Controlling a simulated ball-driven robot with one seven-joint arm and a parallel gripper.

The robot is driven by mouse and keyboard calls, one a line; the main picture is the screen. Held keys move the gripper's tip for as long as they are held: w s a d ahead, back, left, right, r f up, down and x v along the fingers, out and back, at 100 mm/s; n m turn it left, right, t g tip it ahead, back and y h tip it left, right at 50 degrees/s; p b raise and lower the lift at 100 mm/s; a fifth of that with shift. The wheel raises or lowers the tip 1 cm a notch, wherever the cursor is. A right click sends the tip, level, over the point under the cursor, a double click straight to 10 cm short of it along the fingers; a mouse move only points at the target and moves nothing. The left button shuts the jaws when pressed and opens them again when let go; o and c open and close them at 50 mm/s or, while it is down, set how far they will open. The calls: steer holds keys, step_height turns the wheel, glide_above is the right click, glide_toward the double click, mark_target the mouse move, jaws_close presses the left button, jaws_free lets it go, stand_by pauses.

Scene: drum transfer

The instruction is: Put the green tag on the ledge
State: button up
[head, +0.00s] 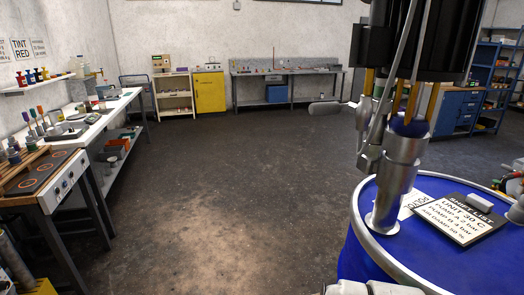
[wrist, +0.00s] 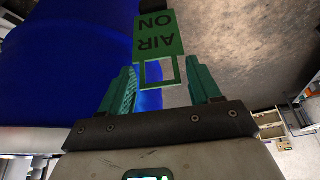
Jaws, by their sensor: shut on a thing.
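The green tag (wrist: 155,36) has dark letters reading AIR ON, upside down in the wrist view. Its open square loop (wrist: 148,72) lies between the teal fingers of my gripper (wrist: 161,73). My gripper is shut on the tag, which sticks out past the fingertips. In the wrist view, a blue drum (wrist: 60,60) is behind the tag on the left. I cannot make out the tag in the head view. No ledge can be told for certain; a narrow wall shelf (head: 35,88) with coloured bottles is at the far left.
The blue drum (head: 375,262) stands at the right, with a metal pump fitting (head: 395,185) and a clipboard (head: 460,219) on top. A bench with hotplates (head: 38,172) lines the left. A yellow cabinet (head: 209,92) and workbench (head: 287,74) stand at the back. The middle floor is clear.

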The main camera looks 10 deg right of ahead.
steer(key=w+a+f+n+y, duration=0.1)
steer(key=w+a+f+n, duration=0.3)
steer(key=f, duration=0.5)
steer(key=shift+w+a+f+t+y, duration=0.2)
steer(key=shift+w+a+t+y, duration=0.1)
steer(key=shift+w+a, duration=0.15)
steer(key=shift+s, duration=0.1)
steer(key=shift+s+a+f, duration=0.3)
steer(key=shift+f, duration=0.05)
